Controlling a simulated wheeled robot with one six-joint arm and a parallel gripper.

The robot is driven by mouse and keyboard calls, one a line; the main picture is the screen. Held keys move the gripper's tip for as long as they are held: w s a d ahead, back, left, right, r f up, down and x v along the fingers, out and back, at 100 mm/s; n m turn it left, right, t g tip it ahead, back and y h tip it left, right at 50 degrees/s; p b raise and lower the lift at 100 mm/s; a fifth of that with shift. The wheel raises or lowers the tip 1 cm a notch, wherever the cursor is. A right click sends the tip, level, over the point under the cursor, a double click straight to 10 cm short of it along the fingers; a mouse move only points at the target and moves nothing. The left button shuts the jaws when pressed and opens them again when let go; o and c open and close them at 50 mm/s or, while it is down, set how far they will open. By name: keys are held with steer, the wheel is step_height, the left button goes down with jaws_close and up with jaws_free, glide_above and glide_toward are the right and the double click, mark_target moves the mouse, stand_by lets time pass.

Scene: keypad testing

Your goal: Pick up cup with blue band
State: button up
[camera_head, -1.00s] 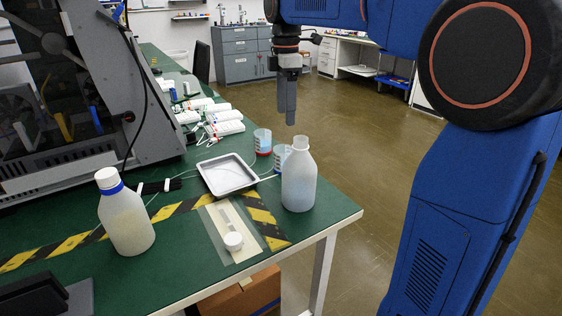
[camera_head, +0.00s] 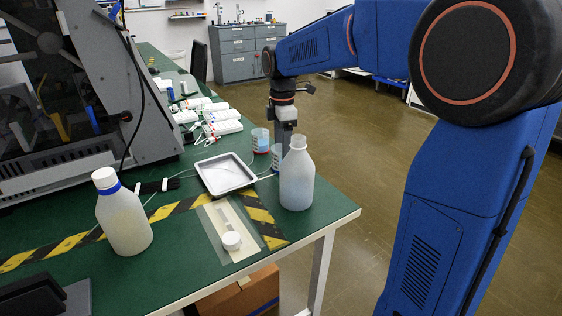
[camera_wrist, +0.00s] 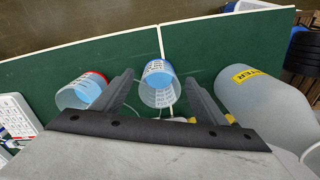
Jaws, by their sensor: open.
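The cup with the blue band (camera_wrist: 158,82) stands between the two fingers of my gripper (camera_wrist: 160,79) in the wrist view, with a visible gap on each side. My gripper is open and points down over the table. In the head view, the same cup (camera_head: 276,160) shows only partly, beside my gripper (camera_head: 286,140) and behind the white bottle. My fingertips are hidden behind the bottle there. A second cup, with a red band (camera_wrist: 84,90), stands left of my gripper in the wrist view. It also shows behind in the head view (camera_head: 260,140).
The large open bottle (camera_head: 297,180) stands close to my gripper; it lies right of the fingers in the wrist view (camera_wrist: 262,100). A metal tray (camera_head: 224,175) is to the left. A blue-collared bottle (camera_head: 124,218) stands farther left. The table edge is near.

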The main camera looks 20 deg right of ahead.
steer(key=shift+f, duration=1.3)
steer(key=shift+c, duration=0.6)
steer(key=c, duration=1)
